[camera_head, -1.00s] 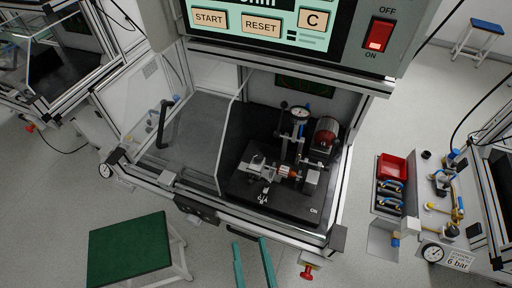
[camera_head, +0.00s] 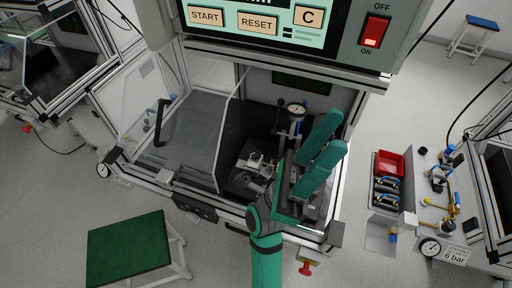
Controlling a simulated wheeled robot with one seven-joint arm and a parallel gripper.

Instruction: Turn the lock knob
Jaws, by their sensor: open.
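The test fixture stands on a dark base plate (camera_head: 240,181) inside the open cabinet. It carries a metal clamp block (camera_head: 256,163) and a dial gauge (camera_head: 297,109) on a post. I cannot pick out the lock knob for certain; part of the fixture is hidden behind my arm and gripper. My green gripper (camera_head: 334,132) is over the right side of the fixture. Its two fingers are apart with nothing visible between them, and they point up and to the right. They cover the place of the red cylinder and the orange part. Whether they touch anything cannot be told.
The control panel (camera_head: 270,42) with buttons and a red switch (camera_head: 374,33) overhangs the cabinet. A clear guard with a black handle (camera_head: 162,122) is at left. A green stool (camera_head: 128,250) stands front left. A red bin (camera_head: 389,163) and a pressure gauge (camera_head: 429,248) are at right.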

